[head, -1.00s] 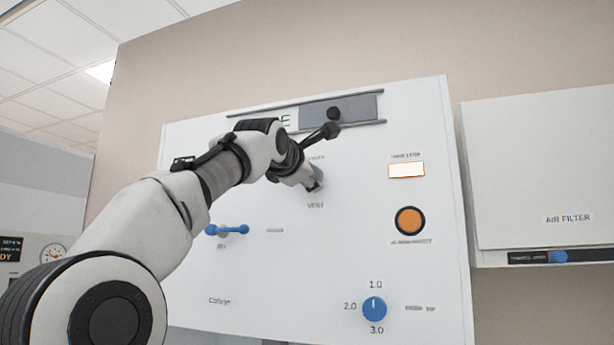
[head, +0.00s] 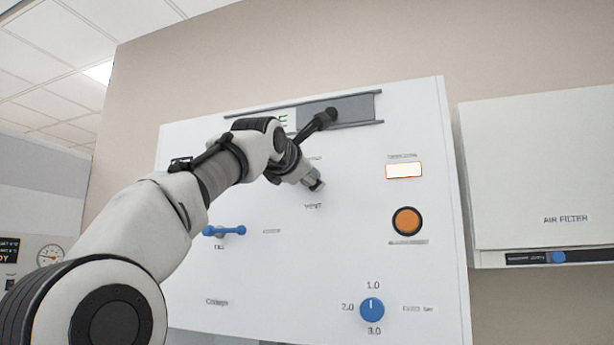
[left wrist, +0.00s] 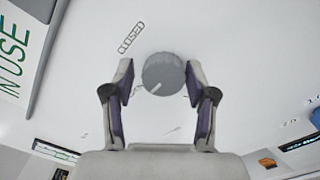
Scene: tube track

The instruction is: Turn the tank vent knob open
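The vent knob (left wrist: 163,73) is a round grey dial on the white panel in the left wrist view. Its pale pointer line points to the lower left of that picture, while a boxed label, seemingly "CLOSED" (left wrist: 131,37), lies to its upper left. My left gripper (left wrist: 160,68) is open, with its fingertips on either side of the knob. A gap shows at the left finger; whether the right finger touches is unclear. In the head view my left gripper (head: 314,184) is at the panel just above the "VENT" label (head: 313,206), and hides most of the knob. My right gripper is not in view.
The white panel (head: 340,255) also bears a blue lever handle (head: 224,231), an orange button (head: 407,221), a lit rectangular lamp (head: 403,171) and a blue dial (head: 372,309). A grey sliding sign rail (head: 355,108) runs above my gripper. An air filter box (head: 540,170) stands to the right.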

